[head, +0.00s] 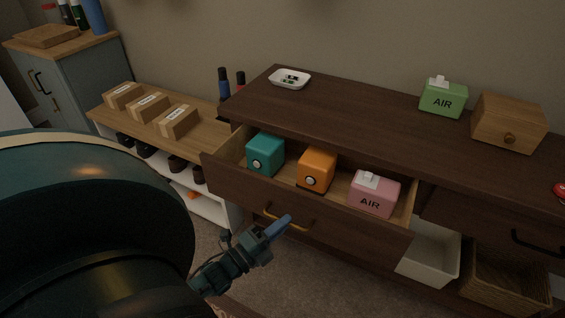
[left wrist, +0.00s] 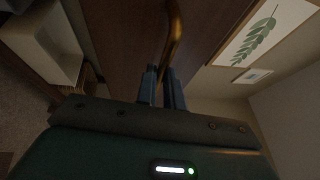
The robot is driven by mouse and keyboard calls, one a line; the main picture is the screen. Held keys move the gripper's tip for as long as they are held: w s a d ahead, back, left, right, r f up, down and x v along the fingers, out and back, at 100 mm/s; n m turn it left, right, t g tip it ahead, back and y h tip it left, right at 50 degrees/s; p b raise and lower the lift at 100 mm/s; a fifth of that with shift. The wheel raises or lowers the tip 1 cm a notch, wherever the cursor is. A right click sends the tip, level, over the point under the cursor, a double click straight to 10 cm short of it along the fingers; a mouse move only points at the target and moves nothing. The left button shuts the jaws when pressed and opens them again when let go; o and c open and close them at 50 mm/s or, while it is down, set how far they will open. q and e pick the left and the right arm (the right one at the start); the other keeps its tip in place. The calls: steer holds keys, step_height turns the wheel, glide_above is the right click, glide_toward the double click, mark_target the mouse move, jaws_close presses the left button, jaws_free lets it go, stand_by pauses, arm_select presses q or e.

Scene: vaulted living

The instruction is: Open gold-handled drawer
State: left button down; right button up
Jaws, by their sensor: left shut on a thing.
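The gold-handled drawer (head: 245,191) in the dark wood dresser (head: 370,118) stands pulled out, with its inside showing. In it are a teal box (head: 265,155), an orange box (head: 317,169) and a pink box marked AIR (head: 372,194). The gold handle (head: 299,226) is on its front. My left gripper (head: 277,227) is shut on this handle. In the left wrist view, the gold handle (left wrist: 175,35) runs down between the blue fingers (left wrist: 162,88). My right gripper is in neither view.
A black-handled drawer (head: 500,225) is beside it at the right. Below are a white bin (head: 432,252) and a wicker basket (head: 505,283). A low shelf (head: 205,129) with cardboard boxes (head: 178,121) stands at the left. Carpet (head: 310,270) shows in front.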

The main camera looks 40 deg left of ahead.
arm_select(q)
steer(key=c, duration=1.5)
jaws_free()
steer(key=v, duration=1.3)
steer(key=shift+s, duration=0.1)
